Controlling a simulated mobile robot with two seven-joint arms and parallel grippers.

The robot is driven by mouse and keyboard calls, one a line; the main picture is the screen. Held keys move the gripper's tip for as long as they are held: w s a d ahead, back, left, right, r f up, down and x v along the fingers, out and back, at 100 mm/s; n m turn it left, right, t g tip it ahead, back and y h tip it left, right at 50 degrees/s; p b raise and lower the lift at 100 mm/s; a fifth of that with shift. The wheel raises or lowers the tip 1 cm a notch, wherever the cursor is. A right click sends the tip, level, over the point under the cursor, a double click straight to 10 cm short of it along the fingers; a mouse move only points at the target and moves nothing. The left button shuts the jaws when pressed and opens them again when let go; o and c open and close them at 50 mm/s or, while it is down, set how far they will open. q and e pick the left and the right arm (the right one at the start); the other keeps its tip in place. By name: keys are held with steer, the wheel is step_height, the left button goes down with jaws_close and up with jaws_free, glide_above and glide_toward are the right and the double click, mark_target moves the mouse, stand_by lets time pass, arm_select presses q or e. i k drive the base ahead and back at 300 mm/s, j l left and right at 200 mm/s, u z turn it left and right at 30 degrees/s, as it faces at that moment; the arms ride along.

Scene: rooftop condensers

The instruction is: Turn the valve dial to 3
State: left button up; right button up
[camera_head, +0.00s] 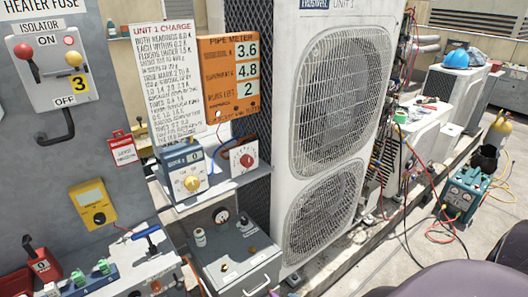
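Two dials show on the small shelf below the signs. One is a white box with a red knob (247,161) and marks around it. The other is a blue and white box with a yellow knob (191,184). I cannot read which is the valve dial, or either setting. An orange pipe meter board (229,78) above them shows 3.6, 4.8 and 2. A white "UNIT 1 CHARGE" sheet (167,85) hangs left of it. Neither of my grippers is in view.
A grey isolator box (47,65) with a lever is at upper left. A yellow meter (93,204) hangs below it. A grey drawer case (235,255) sits under the shelf. A tall condenser unit (280,140) stands close to the right of the dials.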

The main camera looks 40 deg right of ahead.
mark_target(246, 161)
steer(key=z, duration=1.05)
